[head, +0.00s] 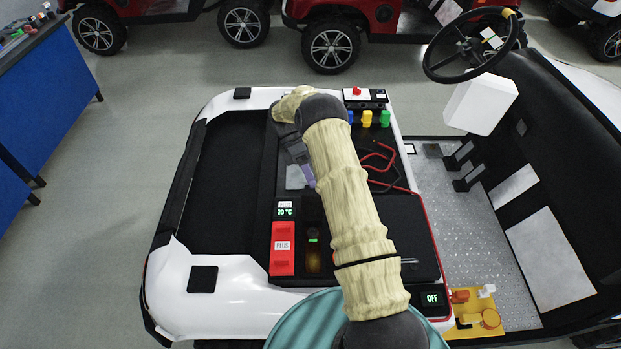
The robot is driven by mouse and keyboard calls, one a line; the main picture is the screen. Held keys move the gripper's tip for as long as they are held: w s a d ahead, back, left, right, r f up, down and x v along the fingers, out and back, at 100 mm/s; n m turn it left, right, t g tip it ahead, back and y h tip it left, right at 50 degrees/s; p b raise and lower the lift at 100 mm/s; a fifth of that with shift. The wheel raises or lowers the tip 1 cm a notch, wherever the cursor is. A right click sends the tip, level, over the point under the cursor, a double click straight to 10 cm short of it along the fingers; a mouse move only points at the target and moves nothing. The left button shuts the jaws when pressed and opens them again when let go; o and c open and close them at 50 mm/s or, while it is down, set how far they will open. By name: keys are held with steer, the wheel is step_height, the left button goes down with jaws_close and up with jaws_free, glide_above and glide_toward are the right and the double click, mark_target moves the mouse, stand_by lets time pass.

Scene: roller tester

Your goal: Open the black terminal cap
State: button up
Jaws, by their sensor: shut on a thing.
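The black terminal cap (294,178) appears as a dark part with a pale label in the middle of the open front bay of the white cart. My arm and wrist cover much of it. My gripper (308,174) points down at its right side and is shut on it, though the fingertips are mostly hidden. The red terminal cap (282,247), labelled PLUS, sits nearer to me and looks closed. A small display (285,211) beside it reads 20 °C.
Red and black cables (378,158) lie right of my arm. Blue, yellow and green caps (367,118) and a box with a red button (357,93) stand behind. An OFF display (432,298) and yellow tray (478,318) are at the lower right. The left bay (229,180) looks empty.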

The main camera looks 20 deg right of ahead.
steer(key=shift+f, duration=0.3)
steer(key=shift+c, duration=0.4)
steer(key=shift+r+b, duration=0.3)
steer(key=shift+r, duration=0.3)
steer(key=c, duration=0.4)
steer(key=shift+o, duration=0.2)
step_height(320, 180, up, 10)
steer(key=b, duration=0.2)
steer(key=shift+f, duration=0.25)
steer(key=s+a+r+m+t+y, duration=0.1)
steer(key=s+a+m+t, duration=0.1)
steer(key=s+m+t, duration=0.4)
steer(key=s+a+r+m+t+y, duration=0.1)
steer(key=s+a+m+t, duration=0.2)
steer(key=s+m+t, duration=0.3)
steer(key=s+m, duration=0.4)
steer(key=s, duration=0.3)
steer(key=shift+t, duration=0.4)
